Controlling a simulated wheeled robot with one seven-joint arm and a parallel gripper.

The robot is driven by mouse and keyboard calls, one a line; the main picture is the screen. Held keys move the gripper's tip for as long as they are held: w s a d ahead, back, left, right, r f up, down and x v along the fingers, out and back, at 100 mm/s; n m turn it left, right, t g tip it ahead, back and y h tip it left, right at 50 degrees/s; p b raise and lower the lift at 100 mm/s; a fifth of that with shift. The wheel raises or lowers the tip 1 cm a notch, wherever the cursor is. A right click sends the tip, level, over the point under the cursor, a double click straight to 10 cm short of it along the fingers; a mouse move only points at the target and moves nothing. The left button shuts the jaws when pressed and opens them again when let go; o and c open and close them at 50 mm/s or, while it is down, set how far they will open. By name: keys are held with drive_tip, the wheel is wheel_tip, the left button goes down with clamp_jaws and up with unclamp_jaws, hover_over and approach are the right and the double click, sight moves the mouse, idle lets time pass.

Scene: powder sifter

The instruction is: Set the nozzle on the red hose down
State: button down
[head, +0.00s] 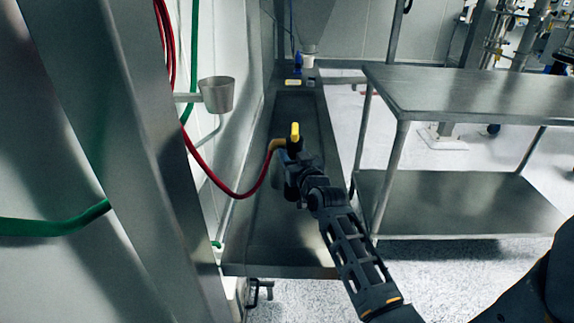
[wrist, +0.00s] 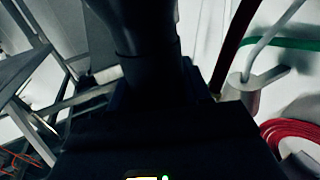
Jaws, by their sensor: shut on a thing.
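The nozzle (head: 295,133), with a yellow part on top and a tan piece at its hose end, is at my gripper (head: 292,165) in the head view. My gripper is shut on it, over the long metal table (head: 270,215). The red hose (head: 240,192) runs from the nozzle down in a slack loop and up the wall at the left. My arm hides part of the nozzle, and I cannot tell its height above the table. In the wrist view a dark shape fills the middle, and the fingertips are not clear.
A metal cup (head: 216,94) sticks out from the wall on the left. A green hose (head: 60,222) hangs nearby. A blue item (head: 298,62) stands at the table's far end. A two-level steel cart (head: 460,95) stands to the right. Most of the long table is bare.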

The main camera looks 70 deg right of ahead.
drive_tip(key=shift+w+a+f, duration=0.5)
drive_tip(key=shift+w, duration=0.15)
drive_tip(key=shift+f+b, duration=0.7)
drive_tip(key=shift+f, duration=1.35)
drive_tip(key=c, duration=0.5)
unclamp_jaws()
drive_tip(key=shift+f, duration=0.1)
drive_tip(key=shift+r, duration=0.25)
drive_tip(key=shift+s+a+r+p, duration=0.15)
drive_tip(key=shift+s+a+p, duration=0.35)
drive_tip(key=shift+p, duration=0.45)
drive_tip(key=p+v, duration=0.1)
drive_tip(key=v, duration=0.5)
drive_tip(key=shift+f+p, duration=0.2)
drive_tip(key=shift+p, duration=0.15)
drive_tip(key=shift+s, duration=0.1)
